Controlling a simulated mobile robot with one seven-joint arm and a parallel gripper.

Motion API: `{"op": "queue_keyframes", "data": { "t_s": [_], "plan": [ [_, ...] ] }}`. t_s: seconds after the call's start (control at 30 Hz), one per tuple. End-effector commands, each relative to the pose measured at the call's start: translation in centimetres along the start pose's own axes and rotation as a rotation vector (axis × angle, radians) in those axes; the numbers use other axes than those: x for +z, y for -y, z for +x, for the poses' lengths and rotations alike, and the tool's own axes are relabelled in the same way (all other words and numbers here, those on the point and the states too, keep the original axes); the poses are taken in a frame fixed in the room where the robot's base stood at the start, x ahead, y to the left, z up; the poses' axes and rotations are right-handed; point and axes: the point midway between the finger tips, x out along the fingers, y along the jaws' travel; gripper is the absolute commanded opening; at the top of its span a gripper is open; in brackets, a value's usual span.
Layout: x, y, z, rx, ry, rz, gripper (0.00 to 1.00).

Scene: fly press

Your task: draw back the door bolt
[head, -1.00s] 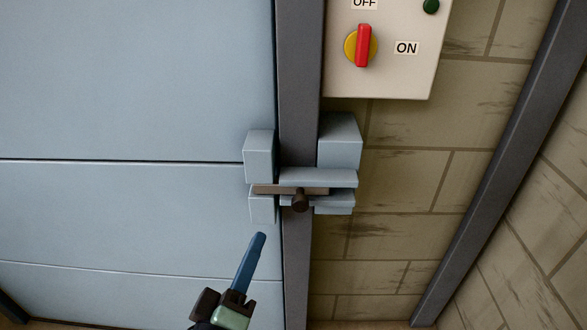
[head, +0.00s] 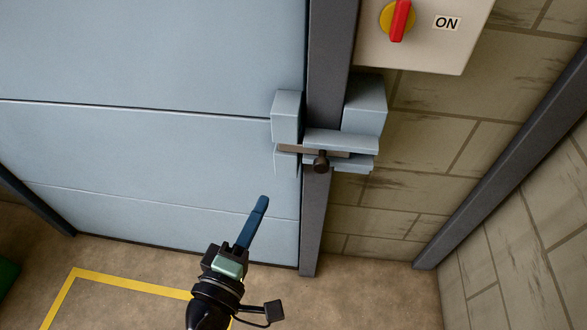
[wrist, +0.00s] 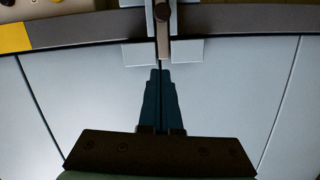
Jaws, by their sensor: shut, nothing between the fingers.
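The door bolt (head: 296,149) is a flat grey-brown bar with a dark round knob (head: 321,161). It spans from a light-blue block on the door (head: 150,150) across the dark frame post to a light-blue housing (head: 345,140) on the right. In the wrist view the bolt bar (wrist: 163,48) and knob (wrist: 162,13) show at the top centre. My gripper (head: 263,201) is shut and empty, with blue fingers pointing up toward the bolt. Its fingertips are below and left of the knob, apart from it. In the wrist view the fingertips (wrist: 160,72) appear just below the bar's end.
A switch box (head: 430,40) with a red and yellow knob hangs above right of the bolt. A dark post (head: 500,140) stands at the right by the block wall. The floor (head: 360,300) is clear, with a yellow line (head: 130,282) at left.

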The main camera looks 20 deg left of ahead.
Motion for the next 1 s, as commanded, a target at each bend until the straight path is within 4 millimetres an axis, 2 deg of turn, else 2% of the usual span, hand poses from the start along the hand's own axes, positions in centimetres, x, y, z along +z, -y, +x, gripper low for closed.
{"op": "queue_keyframes", "data": {
  "t_s": [0.17,0.6,0.7,0.8,1.0],
  "plan": [
    [0.0,-0.2,1.8,0.003,0.002,0.0,0.0],
    [0.0,-0.3,10.2,0.003,0.001,0.0,0.0],
    [1.9,-0.1,10.4,-0.002,0.006,0.0,0.0],
    [3.0,-0.1,10.6,-0.001,0.003,0.0,0.0],
    [3.9,-0.1,10.9,0.0,0.001,0.0,0.0]
  ]
}}
